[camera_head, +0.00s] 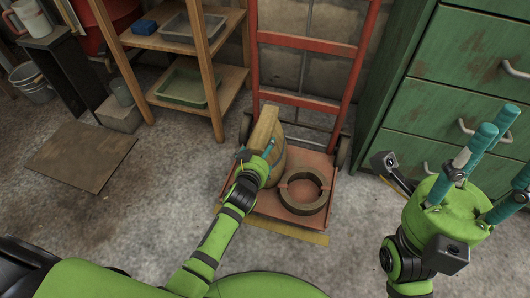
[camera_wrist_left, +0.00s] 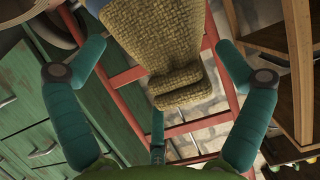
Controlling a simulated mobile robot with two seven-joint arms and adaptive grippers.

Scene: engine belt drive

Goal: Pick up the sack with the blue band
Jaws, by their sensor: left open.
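A tan burlap sack (camera_head: 265,128) stands on the base plate of a red hand truck (camera_head: 305,42). In the left wrist view the sack (camera_wrist_left: 182,98) hangs into the picture from the top, its folded end towards the palm. A small bluish patch shows at its left side; I cannot tell whether it is a band. My left gripper (camera_head: 257,155) is at the sack's near side, partly hiding it. Its teal fingers (camera_wrist_left: 160,52) are spread, apart from the sack's folded end. My right gripper (camera_head: 490,150) is open and empty at the right, away from the sack.
A brown ring-shaped thing (camera_head: 304,191) lies on the hand truck's plate, right of the sack. Green drawers (camera_head: 455,100) stand at the right, a wooden shelf with trays (camera_head: 188,86) at the left. A flat brown board (camera_head: 82,158) lies on the floor at the left.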

